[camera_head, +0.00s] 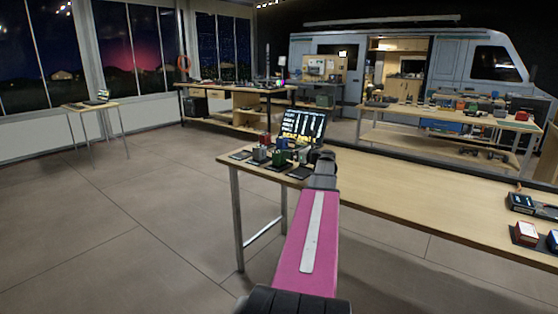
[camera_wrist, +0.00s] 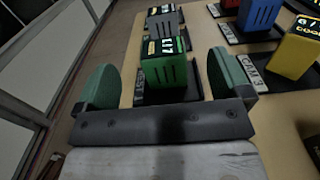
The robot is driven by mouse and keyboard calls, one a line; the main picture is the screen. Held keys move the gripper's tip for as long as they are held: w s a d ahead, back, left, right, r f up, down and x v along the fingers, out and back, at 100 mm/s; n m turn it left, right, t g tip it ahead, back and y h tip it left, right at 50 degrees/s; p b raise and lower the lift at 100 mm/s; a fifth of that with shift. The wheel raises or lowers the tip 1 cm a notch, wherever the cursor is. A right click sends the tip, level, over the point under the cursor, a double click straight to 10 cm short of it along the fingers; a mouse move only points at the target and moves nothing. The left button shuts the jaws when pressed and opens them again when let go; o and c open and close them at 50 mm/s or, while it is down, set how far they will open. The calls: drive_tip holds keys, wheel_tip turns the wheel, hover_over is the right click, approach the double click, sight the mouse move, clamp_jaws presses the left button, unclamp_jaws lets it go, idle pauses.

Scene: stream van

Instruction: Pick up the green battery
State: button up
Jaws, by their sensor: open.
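The green battery (camera_wrist: 163,62) stands upright on a dark plate in the wrist view, with a dark top bearing pale digits. It also shows in the head view (camera_head: 278,157) near the left end of the long wooden table. My gripper (camera_wrist: 166,78) is open, its two green fingers spread on the left and right of the battery. The battery shows in the gap between them, and I see no finger touching it. In the head view my arm reaches over the table, and the fingers are not clear there.
A grey battery (camera_wrist: 165,24) stands just behind the green one. A blue battery (camera_wrist: 262,12) and a yellow battery (camera_wrist: 295,48) stand to the right, near a plate marked CAM 3 (camera_wrist: 251,72). A laptop (camera_head: 303,124) is open behind the group. The table's edge is close on the left.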

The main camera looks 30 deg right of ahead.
sight(279, 155)
wheel_tip(279, 155, down, 3)
drive_tip(key=shift+f, duration=0.1)
drive_tip(key=shift+w+a+f, duration=0.15)
drive_tip(key=shift+w+a, duration=0.05)
drive_tip(key=shift+w, duration=0.25)
drive_tip(key=shift+w+a+f, duration=0.1)
drive_tip(key=shift+w+a, duration=0.05)
drive_tip(key=shift+w, duration=0.25)
drive_tip(key=shift+x, duration=2.9)
drive_tip(key=shift+s, duration=0.1)
drive_tip(key=c, duration=1.2)
